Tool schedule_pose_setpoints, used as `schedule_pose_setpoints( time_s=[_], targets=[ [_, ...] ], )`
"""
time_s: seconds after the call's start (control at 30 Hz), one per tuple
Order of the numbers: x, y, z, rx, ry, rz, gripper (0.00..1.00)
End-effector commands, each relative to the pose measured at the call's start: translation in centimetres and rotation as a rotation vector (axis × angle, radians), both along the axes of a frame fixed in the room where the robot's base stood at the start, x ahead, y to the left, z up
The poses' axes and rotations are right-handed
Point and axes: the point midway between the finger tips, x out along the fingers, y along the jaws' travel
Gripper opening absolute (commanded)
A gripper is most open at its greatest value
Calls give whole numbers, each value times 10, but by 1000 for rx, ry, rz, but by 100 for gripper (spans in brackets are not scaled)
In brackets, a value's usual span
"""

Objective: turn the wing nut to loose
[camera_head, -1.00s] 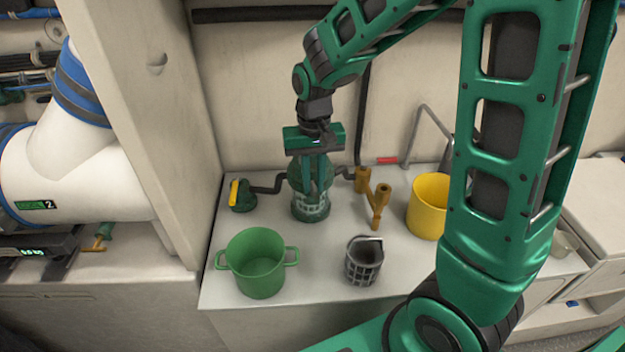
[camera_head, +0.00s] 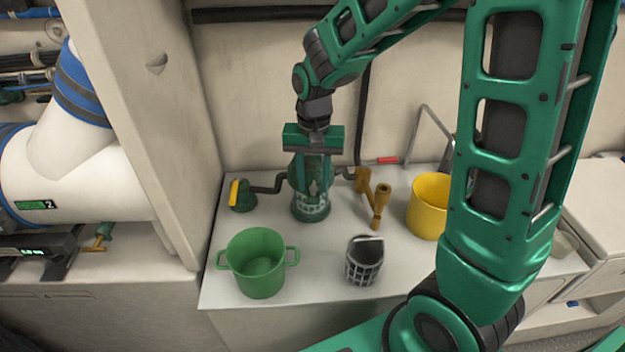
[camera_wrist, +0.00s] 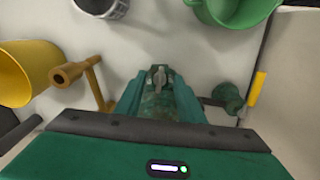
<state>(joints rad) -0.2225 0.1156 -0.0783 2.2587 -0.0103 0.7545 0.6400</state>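The small grey wing nut (camera_wrist: 159,77) shows in the wrist view on top of the green strainer (camera_wrist: 157,106). In the head view the strainer (camera_head: 311,207) stands upright on the white counter, with a clear lower part and pipes at both sides. My gripper (camera_wrist: 159,84) is above the strainer with its two teal fingers apart, one on each side of the wing nut. Gaps show between the nut and the fingers. In the head view my gripper (camera_head: 313,178) points down over the strainer, and its fingers hide the nut there.
A green pot (camera_head: 258,265) and a grey basket (camera_head: 363,262) stand in front of the strainer. A brown pipe fitting (camera_head: 374,200) and a yellow bucket (camera_head: 428,205) are at its right. A yellow-handled valve (camera_head: 240,195) is at its left.

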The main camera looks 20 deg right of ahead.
Motion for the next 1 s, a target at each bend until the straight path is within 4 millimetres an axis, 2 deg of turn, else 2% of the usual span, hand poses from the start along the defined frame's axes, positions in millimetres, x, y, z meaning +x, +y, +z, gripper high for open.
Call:
schedule_pose_setpoints(
  time_s=[0.23, 0.7, 0.83, 1.0],
  targets=[
    [1, 0, 10, 0, -2, 0, 35],
    [1, 0, 90, 0, -1, 0, 35],
    [1, 0, 102, 0, -1, 0, 35],
    [1, 0, 107, 0, 1, 0, 35]
  ],
)
